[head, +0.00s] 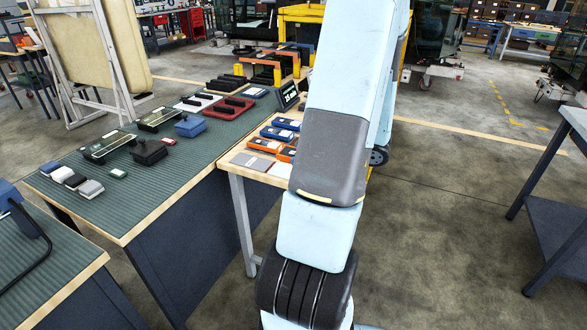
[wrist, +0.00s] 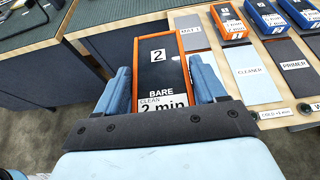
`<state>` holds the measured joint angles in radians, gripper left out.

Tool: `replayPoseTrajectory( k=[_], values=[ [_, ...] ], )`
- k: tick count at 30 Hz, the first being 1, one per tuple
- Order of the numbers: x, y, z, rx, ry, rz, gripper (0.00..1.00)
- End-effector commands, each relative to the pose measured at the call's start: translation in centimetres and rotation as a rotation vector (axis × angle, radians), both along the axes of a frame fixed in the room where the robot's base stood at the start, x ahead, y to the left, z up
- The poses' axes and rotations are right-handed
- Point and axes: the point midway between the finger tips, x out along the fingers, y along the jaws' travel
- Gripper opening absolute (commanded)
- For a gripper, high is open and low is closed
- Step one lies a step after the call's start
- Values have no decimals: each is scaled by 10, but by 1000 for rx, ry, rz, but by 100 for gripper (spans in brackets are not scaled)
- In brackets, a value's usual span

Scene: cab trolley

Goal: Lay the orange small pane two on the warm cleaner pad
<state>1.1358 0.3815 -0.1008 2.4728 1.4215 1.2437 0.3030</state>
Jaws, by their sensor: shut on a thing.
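In the wrist view my gripper (wrist: 160,68) is shut on the orange-edged small pane two (wrist: 161,52). The pane has a dark face, a white "2" label and the words BARE, CLEAN and 2 min. A blue finger lies along each of its sides. The cleaner pad (wrist: 254,86), a pale light-blue rectangle labelled CLEANER, lies flat on the wooden bench to the right of the pane, apart from it. I cannot tell how high the pane is above the bench. In the head view my arm hides the gripper.
A grey mat (wrist: 191,32) labelled MAT 1 lies just beyond the pane. Another orange pane (wrist: 229,22) and a blue pane (wrist: 264,16) stand behind the cleaner pad. A dark PRIMER pad (wrist: 291,77) lies to its right. A ribbed green bench (head: 190,155) adjoins at left.

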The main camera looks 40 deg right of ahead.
Motion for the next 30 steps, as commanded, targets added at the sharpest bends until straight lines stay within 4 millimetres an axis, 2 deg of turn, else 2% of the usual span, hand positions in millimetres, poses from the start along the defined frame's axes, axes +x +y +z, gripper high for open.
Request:
replayPoseTrajectory(
  k=[10, 18, 30],
  values=[
    [65, -29, -32, 2, 0, 1, 32],
    [90, -40, -69, 2, 1, 0, 32],
    [106, -48, -90, 1, -1, 0, 32]
  ],
)
